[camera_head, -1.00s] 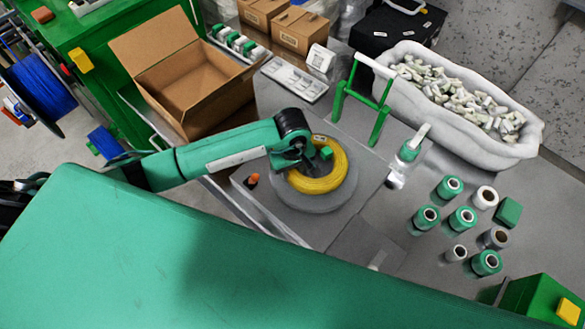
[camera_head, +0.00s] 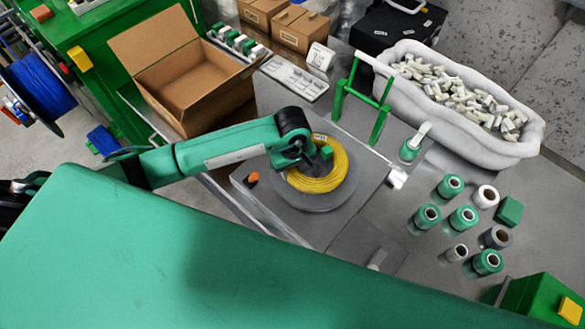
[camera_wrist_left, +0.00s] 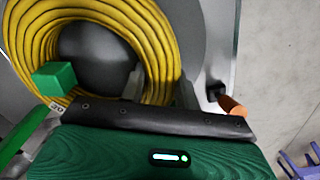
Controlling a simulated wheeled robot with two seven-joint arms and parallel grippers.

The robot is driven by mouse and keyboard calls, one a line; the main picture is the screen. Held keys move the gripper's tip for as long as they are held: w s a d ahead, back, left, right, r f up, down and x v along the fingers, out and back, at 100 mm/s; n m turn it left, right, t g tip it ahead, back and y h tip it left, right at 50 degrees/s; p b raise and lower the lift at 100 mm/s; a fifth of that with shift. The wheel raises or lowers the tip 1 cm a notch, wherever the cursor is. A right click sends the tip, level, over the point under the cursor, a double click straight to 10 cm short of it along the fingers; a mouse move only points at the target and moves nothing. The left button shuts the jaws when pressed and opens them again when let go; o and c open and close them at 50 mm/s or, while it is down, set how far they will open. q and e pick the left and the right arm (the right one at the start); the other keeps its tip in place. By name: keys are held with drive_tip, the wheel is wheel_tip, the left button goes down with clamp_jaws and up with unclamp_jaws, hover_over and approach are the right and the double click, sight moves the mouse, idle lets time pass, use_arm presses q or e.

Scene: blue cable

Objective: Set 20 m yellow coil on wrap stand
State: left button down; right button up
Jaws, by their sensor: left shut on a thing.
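The yellow coil (camera_head: 341,176) lies flat on a round grey plate (camera_head: 318,206), which I take to be the wrap stand. It loops around the plate's dark middle, seen in the left wrist view (camera_wrist_left: 95,55). A small green block (camera_wrist_left: 55,78) sits inside the loop's edge. My left gripper (camera_head: 312,163) reaches over the coil from the left. In the left wrist view its fingers (camera_wrist_left: 160,88) straddle the coil's near strands and are shut on them. The palm hides part of the coil. My right gripper is not in view.
An open cardboard box (camera_head: 190,85) stands behind my left arm. A green frame (camera_head: 362,105) and a white bin of pale pieces (camera_head: 455,140) stand behind. Green and white rolls (camera_head: 462,218) stand right. An orange-tipped knob (camera_head: 252,179) is by the plate.

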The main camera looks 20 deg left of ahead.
use_arm(q)
drive_tip(key=shift+f+b, duration=0.2)
drive_tip(key=shift+b, duration=0.3)
idle(0.3)
drive_tip(key=c, duration=0.8)
unclamp_jaws()
drive_tip(key=shift+o, duration=0.2)
drive_tip(key=shift+s+f, duration=0.1)
drive_tip(key=shift+r+p, duration=0.85)
drive_tip(key=shift+r, duration=0.95)
drive_tip(key=shift+r+p, duration=0.7)
drive_tip(key=shift+r, duration=1.05)
